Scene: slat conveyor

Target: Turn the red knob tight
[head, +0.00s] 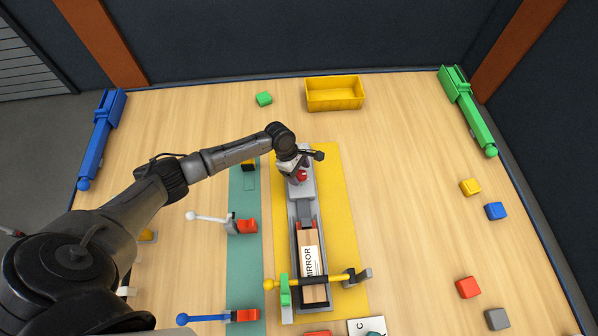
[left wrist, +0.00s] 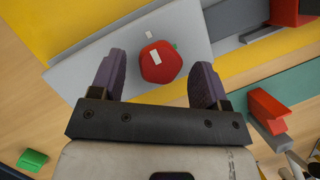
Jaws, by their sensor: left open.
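The red knob (head: 301,175) sits on a grey block (head: 301,190) at the far end of the slat conveyor in the head view, partly hidden by my left gripper. In the left wrist view the red knob (left wrist: 161,62) shows a white mark on its top, and a small white mark lies beside it on the grey plate (left wrist: 85,78). My left gripper (left wrist: 160,80) is open, with one dark finger on each side of the knob. Both fingers look apart from it; their height relative to the knob is hard to tell. My right gripper does not show.
A white lever (head: 207,217) and a blue lever (head: 205,318) stand to the left. A yellow bin (head: 334,94) is behind.

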